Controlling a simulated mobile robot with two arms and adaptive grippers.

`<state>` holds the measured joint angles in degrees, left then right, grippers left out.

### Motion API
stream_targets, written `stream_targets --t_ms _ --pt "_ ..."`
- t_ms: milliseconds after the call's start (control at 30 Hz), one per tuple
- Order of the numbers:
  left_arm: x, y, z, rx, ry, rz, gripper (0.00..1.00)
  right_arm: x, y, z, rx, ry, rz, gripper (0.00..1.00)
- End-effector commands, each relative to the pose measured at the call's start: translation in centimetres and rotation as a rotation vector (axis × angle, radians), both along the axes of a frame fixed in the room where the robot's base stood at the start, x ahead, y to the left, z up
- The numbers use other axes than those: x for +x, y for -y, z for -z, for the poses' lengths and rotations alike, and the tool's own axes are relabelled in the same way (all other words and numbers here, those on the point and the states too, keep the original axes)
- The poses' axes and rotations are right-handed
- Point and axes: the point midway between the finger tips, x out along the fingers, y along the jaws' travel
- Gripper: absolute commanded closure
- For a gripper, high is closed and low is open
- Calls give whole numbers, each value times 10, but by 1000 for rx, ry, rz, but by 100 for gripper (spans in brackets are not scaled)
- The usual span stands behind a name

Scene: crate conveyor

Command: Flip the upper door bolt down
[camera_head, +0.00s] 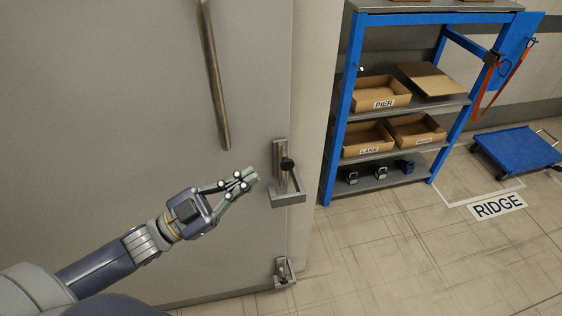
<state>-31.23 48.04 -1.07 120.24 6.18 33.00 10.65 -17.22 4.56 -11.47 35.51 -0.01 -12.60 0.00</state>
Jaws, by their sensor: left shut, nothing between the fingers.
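A grey door (100,120) fills the left of the head view. The upper door bolt (287,172) is a metal plate near the door's right edge with a dark round knob and an angled bracket below it. My left gripper (252,178) comes in from the left. Its fingers are shut and empty, and the tips are just left of the upper bolt. I cannot tell whether they touch it. A lower bolt (284,272) sits near the floor on the same edge. My right gripper is not in view.
A long vertical handle (214,80) is on the door above my left gripper. To the right stands a blue shelf rack (343,115) with cardboard boxes. A blue cart (517,149) is on the floor near a RIDGE sign (497,206). The tiled floor in front is clear.

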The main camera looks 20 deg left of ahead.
Motion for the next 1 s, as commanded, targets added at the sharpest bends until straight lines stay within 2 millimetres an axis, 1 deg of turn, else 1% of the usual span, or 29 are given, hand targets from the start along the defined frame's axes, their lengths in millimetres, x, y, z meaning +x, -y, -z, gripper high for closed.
stream_targets --t_ms 667,700,800,1000 --pt "70 60 -33 -1 2 0 100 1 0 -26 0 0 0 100" --pt "70 55 -19 1 -6 -4 100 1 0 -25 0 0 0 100" --pt "72 51 -6 2 -5 -2 100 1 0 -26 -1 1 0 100" --pt "75 46 7 2 -2 -1 100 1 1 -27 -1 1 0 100"
